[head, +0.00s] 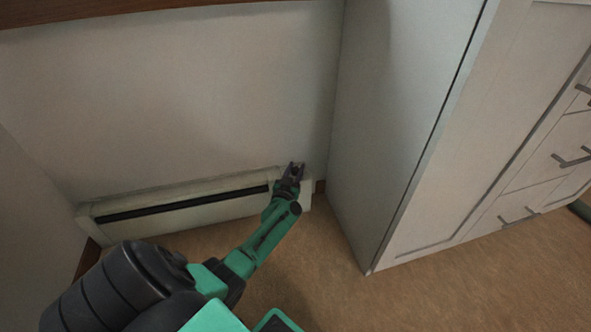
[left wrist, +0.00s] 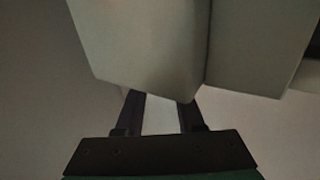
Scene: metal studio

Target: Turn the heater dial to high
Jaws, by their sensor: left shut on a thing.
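The heater (head: 180,208) is a long, low, pale baseboard unit with a dark slot, set along the foot of the wall. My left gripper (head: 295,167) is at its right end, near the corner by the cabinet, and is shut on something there. The dial is not clearly distinguishable; the gripper covers that spot in the head view. In the left wrist view, the two dark fingers (left wrist: 161,101) stand apart, their tips at the edge of a pale, box-like surface (left wrist: 145,45). The dial's setting cannot be read. My right gripper is not in view.
A tall pale cabinet (head: 395,130) with drawers and dark handles (head: 572,160) stands close to the right of the heater's end. A plain wall (head: 180,90) rises behind the heater.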

